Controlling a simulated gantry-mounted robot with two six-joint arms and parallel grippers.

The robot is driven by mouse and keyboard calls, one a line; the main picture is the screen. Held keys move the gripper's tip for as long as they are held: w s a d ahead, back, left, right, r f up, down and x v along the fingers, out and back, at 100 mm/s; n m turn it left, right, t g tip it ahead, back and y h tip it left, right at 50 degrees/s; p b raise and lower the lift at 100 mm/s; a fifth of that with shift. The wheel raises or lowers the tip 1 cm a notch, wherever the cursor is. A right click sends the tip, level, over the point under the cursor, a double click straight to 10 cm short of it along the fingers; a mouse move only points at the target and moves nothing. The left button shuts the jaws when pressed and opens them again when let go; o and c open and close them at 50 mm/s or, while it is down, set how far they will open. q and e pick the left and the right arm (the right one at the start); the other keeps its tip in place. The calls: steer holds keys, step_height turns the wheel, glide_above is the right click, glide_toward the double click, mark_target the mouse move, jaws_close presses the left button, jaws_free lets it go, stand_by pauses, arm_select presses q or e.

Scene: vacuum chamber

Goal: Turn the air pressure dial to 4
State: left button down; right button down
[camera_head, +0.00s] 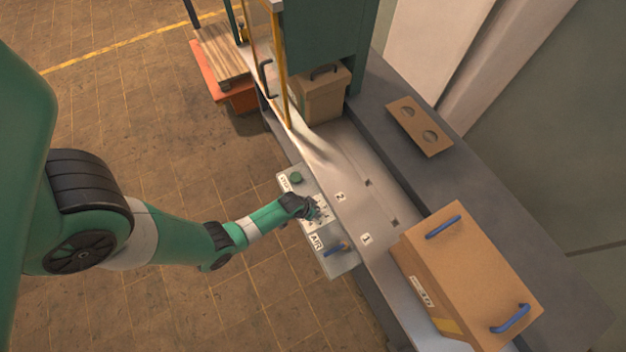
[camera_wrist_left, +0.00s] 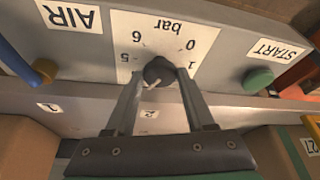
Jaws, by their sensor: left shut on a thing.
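The air pressure dial is a dark round knob (camera_wrist_left: 158,71) on a white scale plate (camera_wrist_left: 205,38), seen upside down in the left wrist view. The marks 0, 1, 5 and 6 and the word "bar" show; the marks between 1 and 5 are hidden. A pale pointer on the knob points down and slightly left in the picture; the number it points at cannot be read. My left gripper (camera_wrist_left: 157,82) is shut on the knob, a finger on each side. In the head view my left gripper (camera_head: 312,207) is at the panel. My right gripper is not in view.
The grey panel (camera_head: 343,264) also carries a green START button (camera_wrist_left: 258,79), an AIR label (camera_wrist_left: 72,16) and a blue lever (camera_wrist_left: 43,70). A brown case with blue handles (camera_head: 465,270) and another box (camera_head: 322,97) stand on the bench.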

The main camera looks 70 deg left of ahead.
arm_select(q)
steer(key=m+h, duration=0.1)
steer(key=m, duration=0.2)
steer(key=shift+a, duration=0.1)
steer(key=shift+c, duration=1.4)
jaws_free()
steer(key=a+p+v, duration=0.1)
steer(key=p+v, duration=0.7)
steer(key=v, duration=0.3)
steer(key=shift+s+d+r, duration=0.2)
steer(key=shift+s+d, duration=0.15)
steer(key=shift+d, duration=0.15)
